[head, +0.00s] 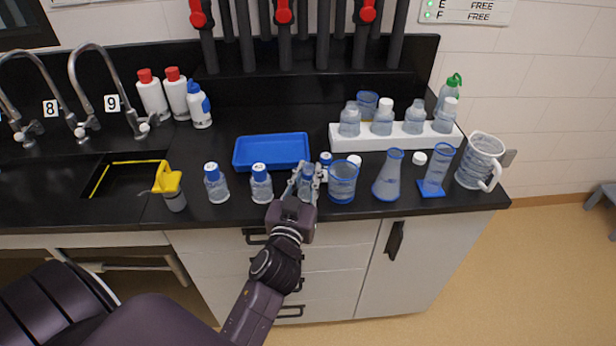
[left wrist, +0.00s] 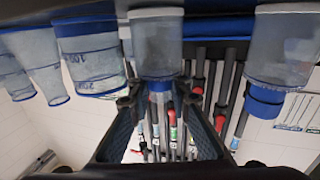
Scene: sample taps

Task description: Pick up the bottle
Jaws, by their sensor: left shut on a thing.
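My left gripper (head: 306,182) is shut on a small clear bottle (head: 307,188) with a blue cap, near the counter's front edge. In the left wrist view, which looks upside down, the fingers (left wrist: 160,108) sit on either side of the neck end of this bottle (left wrist: 155,50). I cannot tell whether its base is touching the counter. Two similar capped bottles stand to its left, one close by (head: 261,187) and one farther off (head: 216,185). The nearer one also shows in the left wrist view (left wrist: 285,45). My right gripper is out of view.
A blue tray (head: 240,160) lies behind the bottles. A beaker (head: 342,184) stands close right of my gripper, then a flask (head: 387,178), a cylinder (head: 437,170) and a jug (head: 479,162). A white rack (head: 390,141) holds bottles behind. A sink is on the left.

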